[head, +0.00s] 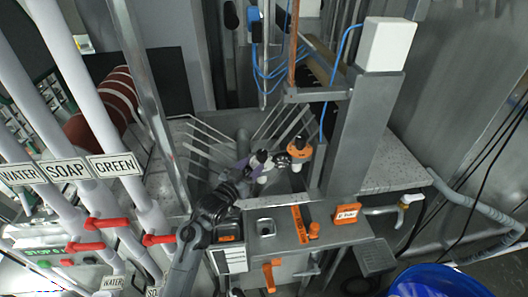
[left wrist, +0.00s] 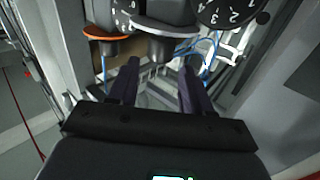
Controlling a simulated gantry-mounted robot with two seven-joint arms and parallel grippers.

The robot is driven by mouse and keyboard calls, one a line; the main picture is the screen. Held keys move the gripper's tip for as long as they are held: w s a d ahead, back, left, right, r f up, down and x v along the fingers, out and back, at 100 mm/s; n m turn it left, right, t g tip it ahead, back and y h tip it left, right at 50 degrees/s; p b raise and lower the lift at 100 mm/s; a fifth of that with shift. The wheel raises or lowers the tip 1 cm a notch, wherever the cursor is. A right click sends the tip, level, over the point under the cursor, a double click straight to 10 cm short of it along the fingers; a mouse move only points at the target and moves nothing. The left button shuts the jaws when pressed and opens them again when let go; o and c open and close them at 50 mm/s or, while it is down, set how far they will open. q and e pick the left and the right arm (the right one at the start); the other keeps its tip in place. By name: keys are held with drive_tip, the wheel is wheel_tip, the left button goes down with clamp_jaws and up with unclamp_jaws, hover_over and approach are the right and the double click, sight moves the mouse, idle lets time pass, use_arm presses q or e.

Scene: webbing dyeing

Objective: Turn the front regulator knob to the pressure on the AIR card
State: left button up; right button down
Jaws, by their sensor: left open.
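An orange-topped regulator (head: 299,150) hangs at the middle of the head view, with a pale-and-dark regulator part (head: 263,160) to its left. In the left wrist view, a dark knob with an orange ring (left wrist: 106,36) and a dark knob with a grey ring (left wrist: 165,32) stand at the top, beside a black-faced gauge (left wrist: 226,12). I cannot tell its reading. My left gripper (head: 243,165) is open and empty, with purple fingers just below and left of the regulators. Its fingers (left wrist: 160,75) point toward the knobs, apart from them. An orange-framed card (head: 347,213) carries small, unclear writing. My right gripper is out of view.
A grey post (head: 360,135) with a white box (head: 387,44) stands right of the regulators. Red-handled pipes (head: 105,222) labelled WATER, SOAP and GREEN are at left. A blue tub (head: 437,282) is at lower right. Blue hoses (head: 270,68) hang above.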

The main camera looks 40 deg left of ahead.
sight(260, 157)
use_arm(q)
drive_tip(key=w, duration=0.5)
drive_tip(key=w+a+p, duration=0.1)
drive_tip(key=w, duration=0.1)
drive_tip(key=shift+w, duration=0.2)
drive_tip(key=c, duration=0.7)
